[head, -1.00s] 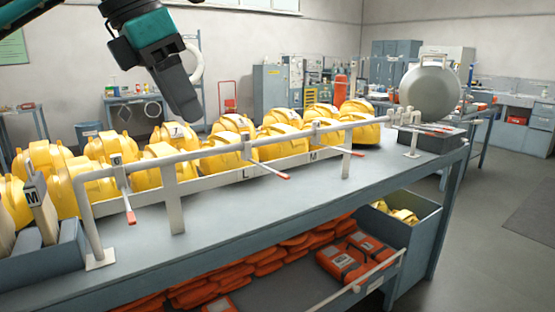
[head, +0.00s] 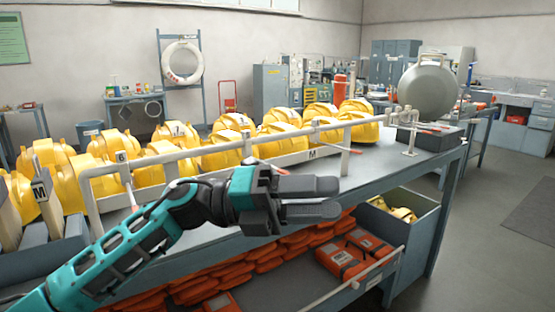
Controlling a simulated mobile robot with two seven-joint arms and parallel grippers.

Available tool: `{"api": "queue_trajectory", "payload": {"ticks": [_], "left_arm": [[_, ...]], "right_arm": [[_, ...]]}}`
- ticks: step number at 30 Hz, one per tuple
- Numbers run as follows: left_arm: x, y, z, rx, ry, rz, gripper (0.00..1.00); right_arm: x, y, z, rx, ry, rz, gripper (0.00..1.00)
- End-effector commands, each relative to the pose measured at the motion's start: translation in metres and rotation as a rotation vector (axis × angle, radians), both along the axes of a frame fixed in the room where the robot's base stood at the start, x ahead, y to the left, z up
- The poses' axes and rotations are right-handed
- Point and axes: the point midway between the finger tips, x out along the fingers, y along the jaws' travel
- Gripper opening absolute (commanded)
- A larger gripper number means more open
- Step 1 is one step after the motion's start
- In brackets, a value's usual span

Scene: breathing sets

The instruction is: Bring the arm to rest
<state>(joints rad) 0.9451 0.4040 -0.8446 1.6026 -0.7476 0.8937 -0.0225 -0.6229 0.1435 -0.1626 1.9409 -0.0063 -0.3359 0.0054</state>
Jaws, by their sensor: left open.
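My left arm comes in from the lower left, teal and black. My left gripper (head: 328,199) is in front of the workbench's (head: 375,165) front edge, pointing right. Its two dark fingers are apart with a gap between them and nothing in it. The gripper hides part of the bench top and front edge. My right gripper does not show.
Yellow helmet-like breathing sets (head: 222,152) stand in rows behind a white rail (head: 225,147) on the bench. A grey round vessel (head: 428,92) stands at the bench's right end. Orange packs (head: 345,262) lie on the lower shelf. Open floor (head: 490,250) is at right.

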Motion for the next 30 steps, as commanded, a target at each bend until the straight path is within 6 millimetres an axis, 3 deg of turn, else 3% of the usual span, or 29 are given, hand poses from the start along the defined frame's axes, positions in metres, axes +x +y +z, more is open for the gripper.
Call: {"api": "queue_trajectory", "payload": {"ticks": [8,14,17,23,27,30], "left_arm": [[0.027,0.026,-0.047,-0.363,0.525,0.24,0.45],[0.045,0.069,-0.116,-0.554,0.92,0.47,0.45],[0.045,0.095,-0.163,-0.628,1.123,0.597,0.45],[0.014,0.15,-0.272,-0.734,1.528,0.877,0.45],[-0.034,0.186,-0.347,-0.775,1.798,1.081,0.45],[-0.073,0.206,-0.388,-0.785,1.954,1.205,0.45]], "right_arm": [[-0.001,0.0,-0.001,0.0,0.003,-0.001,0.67],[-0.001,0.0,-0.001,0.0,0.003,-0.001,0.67],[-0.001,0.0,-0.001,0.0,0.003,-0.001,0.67],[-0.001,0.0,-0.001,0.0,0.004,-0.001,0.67],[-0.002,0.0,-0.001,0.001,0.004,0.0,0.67],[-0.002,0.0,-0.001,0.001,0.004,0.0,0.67]]}}
